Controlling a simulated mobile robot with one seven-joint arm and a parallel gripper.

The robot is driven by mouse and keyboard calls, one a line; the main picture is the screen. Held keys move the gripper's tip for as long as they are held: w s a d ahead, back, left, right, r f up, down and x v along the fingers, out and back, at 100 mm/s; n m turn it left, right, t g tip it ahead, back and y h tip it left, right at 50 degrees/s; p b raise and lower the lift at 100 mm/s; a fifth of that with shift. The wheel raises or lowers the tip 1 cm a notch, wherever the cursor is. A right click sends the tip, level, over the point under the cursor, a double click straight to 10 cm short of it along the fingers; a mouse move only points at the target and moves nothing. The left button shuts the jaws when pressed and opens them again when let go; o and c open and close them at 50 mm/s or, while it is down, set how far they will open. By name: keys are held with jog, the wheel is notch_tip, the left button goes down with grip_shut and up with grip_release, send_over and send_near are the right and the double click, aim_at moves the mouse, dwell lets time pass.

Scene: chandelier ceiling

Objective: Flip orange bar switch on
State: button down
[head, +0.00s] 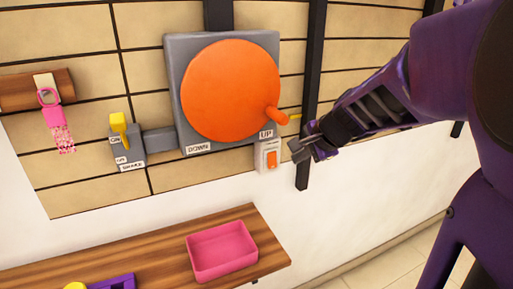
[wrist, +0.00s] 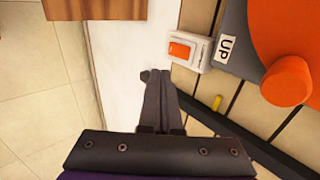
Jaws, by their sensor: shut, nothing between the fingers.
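The orange bar switch (head: 271,159) is a small orange rocker on a white-grey box (head: 261,167) fixed to the wall, just below the "UP" label. It also shows in the wrist view as an orange rectangle (wrist: 179,50) on its pale box. My gripper (head: 301,149) is just right of the switch box in the head view. In the wrist view its closed fingers (wrist: 155,78) point up the picture, below and left of the switch, apart from it and empty. I cannot tell which position the switch is in.
A large orange disc (head: 229,90) with a knob sits on a grey panel above the switch. A dark vertical post (head: 311,80) stands near my gripper. A yellow lever (head: 118,123) is further left. A pink tray (head: 222,250) sits on the wooden shelf below.

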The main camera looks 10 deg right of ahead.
jog(key=b, duration=0.3)
send_near(272, 166)
notch_tip(272, 166, down, 4)
jog(key=w, duration=0.2)
jog(key=shift+w+a+f+p, duration=0.2)
jog(key=shift+w+a, duration=0.1)
jog(key=shift+w, duration=0.15)
jog(key=shift+w+a+f+p, duration=0.1)
jog(key=shift+w+a+p, duration=0.15)
jog(key=shift+w, duration=0.2)
